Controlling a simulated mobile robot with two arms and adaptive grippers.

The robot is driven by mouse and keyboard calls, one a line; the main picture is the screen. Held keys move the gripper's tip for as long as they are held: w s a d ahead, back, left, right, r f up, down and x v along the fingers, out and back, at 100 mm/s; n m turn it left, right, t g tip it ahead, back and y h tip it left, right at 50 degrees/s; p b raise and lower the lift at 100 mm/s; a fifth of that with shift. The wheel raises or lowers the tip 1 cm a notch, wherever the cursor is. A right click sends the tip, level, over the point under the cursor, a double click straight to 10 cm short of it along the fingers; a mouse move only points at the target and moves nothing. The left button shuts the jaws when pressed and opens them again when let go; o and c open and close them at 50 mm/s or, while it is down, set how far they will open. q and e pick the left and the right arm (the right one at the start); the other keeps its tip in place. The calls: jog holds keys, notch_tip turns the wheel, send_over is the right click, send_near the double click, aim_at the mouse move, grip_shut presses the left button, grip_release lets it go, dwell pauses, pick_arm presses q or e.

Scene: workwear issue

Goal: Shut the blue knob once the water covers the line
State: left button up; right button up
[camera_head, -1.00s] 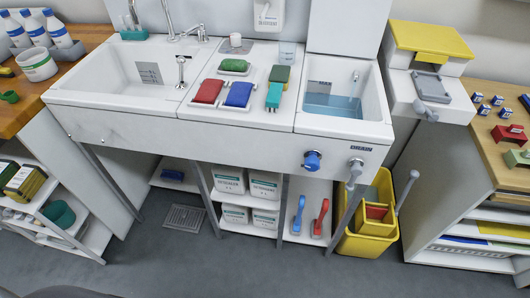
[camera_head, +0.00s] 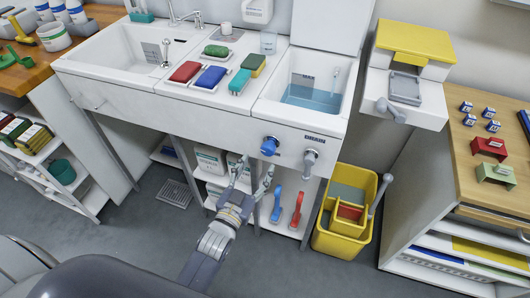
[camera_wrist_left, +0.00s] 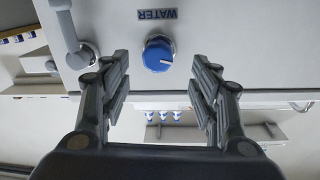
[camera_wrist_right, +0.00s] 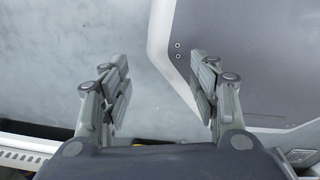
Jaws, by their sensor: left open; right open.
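The blue knob (camera_head: 269,146) is on the front of the white sink unit, below the right basin (camera_head: 257,104). Bluish water (camera_head: 313,97) lies in that basin, below a grey marked panel (camera_head: 303,80); I cannot make out the line. My left gripper (camera_head: 253,170) is open and empty, just below and in front of the knob. In the left wrist view the knob (camera_wrist_left: 158,54) shows between the spread fingertips, beyond them, with a white pointer mark and a WATER label. My right gripper (camera_wrist_right: 160,72) is open and empty, seen only in its wrist view.
A grey outlet tap (camera_head: 311,158) sits right of the knob. A yellow bucket (camera_head: 335,243) stands on the floor below right. Blue (camera_head: 277,205) and red (camera_head: 297,210) brushes are on the low shelf. Cloths and sponges lie on the sink's middle ledge.

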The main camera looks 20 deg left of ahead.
aim_at(266, 153)
pick_arm(q)
jog(key=w, duration=0.6)
jog(key=shift+w+d, duration=0.4)
jog(key=c, duration=1.1)
